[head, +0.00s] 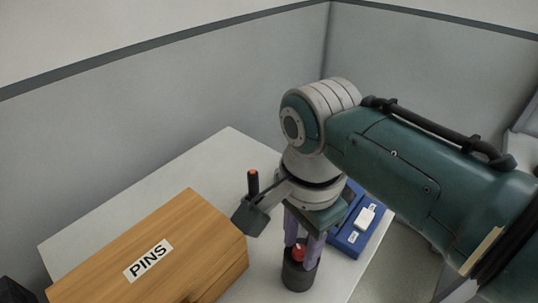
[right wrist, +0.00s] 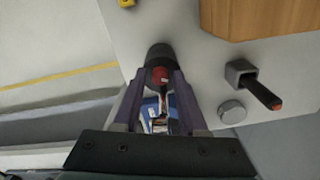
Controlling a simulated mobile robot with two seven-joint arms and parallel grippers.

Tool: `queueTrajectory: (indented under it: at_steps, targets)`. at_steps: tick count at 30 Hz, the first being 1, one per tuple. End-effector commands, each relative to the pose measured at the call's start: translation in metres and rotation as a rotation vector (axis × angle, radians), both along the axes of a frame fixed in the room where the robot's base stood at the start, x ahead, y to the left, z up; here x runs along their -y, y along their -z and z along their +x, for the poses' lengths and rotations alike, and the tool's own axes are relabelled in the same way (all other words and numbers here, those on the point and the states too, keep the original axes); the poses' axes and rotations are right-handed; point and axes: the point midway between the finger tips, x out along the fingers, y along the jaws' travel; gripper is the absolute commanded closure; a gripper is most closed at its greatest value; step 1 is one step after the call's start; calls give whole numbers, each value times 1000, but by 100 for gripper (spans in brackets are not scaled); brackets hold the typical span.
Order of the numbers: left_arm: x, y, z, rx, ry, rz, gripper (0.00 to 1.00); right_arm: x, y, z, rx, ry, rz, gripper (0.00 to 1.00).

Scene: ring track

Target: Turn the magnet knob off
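A red knob (head: 299,252) sits on top of a black cylindrical base (head: 297,277) near the table's front edge. My right gripper (head: 301,254) points down over it, with one purple finger on each side of the knob. In the right wrist view the red knob (right wrist: 160,75) lies between the fingertips, with the black base (right wrist: 159,54) just beyond. Whether the fingers touch the knob is not clear. No marking on the knob can be read. My left gripper is not in view.
A wooden box labelled PINS (head: 190,232) stands left of the knob. A dark holder (head: 250,216) with a black, red-tipped handle (head: 253,182) stands between them. A blue box (head: 348,238) with white labels is at the right. A round silver disc (right wrist: 232,112) lies near the holder.

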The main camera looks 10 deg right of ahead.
Motion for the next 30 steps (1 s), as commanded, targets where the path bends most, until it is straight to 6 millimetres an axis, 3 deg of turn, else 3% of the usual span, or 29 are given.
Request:
queueTrajectory:
  at_steps: [1,11,30]
  targets:
    - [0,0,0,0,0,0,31,0,0,0,0,0,0,65]
    - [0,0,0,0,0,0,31,0,0,0,0,0,0,100]
    - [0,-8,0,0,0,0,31,0,-2,0,-1,-93,1,100]
